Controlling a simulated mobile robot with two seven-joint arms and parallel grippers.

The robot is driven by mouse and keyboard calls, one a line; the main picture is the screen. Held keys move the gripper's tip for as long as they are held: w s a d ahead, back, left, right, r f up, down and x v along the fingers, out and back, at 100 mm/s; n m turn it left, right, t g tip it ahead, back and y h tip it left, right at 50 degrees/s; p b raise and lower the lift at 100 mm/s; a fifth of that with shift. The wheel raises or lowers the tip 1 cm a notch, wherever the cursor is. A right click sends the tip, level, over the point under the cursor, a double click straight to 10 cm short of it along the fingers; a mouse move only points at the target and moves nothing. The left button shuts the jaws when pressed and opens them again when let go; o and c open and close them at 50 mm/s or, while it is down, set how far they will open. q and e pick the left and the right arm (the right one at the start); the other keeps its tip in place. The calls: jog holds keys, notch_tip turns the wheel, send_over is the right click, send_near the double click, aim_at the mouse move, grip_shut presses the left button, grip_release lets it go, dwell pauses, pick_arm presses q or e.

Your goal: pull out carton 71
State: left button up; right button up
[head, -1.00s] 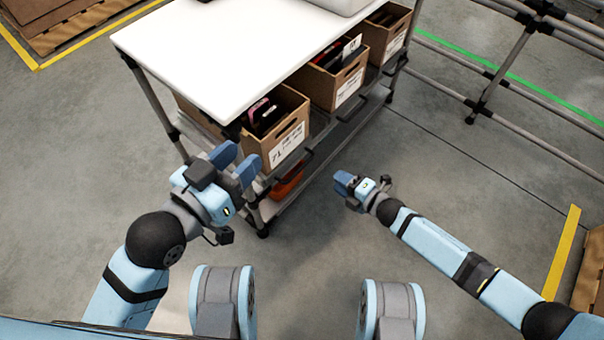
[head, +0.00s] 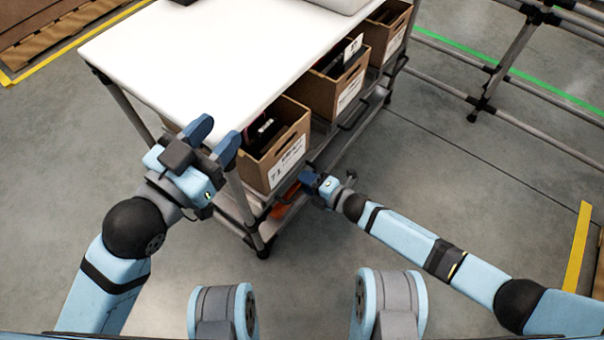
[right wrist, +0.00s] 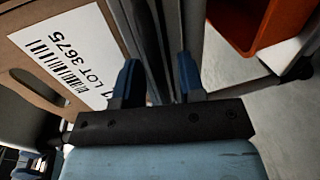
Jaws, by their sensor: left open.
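Carton 71 (head: 258,168) is a brown open-topped box with a white label and dark items inside. It sits tilted toward me on the shelf under the white tabletop, at its near end. In the right wrist view its front (right wrist: 55,22) shows the barcode label and a hand hole. My left gripper (head: 215,138) is open and empty, left of the carton by the tabletop's near corner. My right gripper (head: 308,180) is just right of and below the carton's front. Its fingers (right wrist: 158,82) are apart, with grey shelf framing seen between and beyond them.
More cartons (head: 325,92) stand further along the shelf. The white tabletop (head: 170,60) overhangs them. A grey rack leg (head: 245,200) stands near my left gripper. An orange bin (head: 285,208) is lower down and also shows in the right wrist view (right wrist: 240,22). The floor at right is open.

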jog(key=shift+w+a, duration=0.15)
jog(key=shift+a, duration=0.15)
grip_shut()
jog(key=shift+d, duration=0.1)
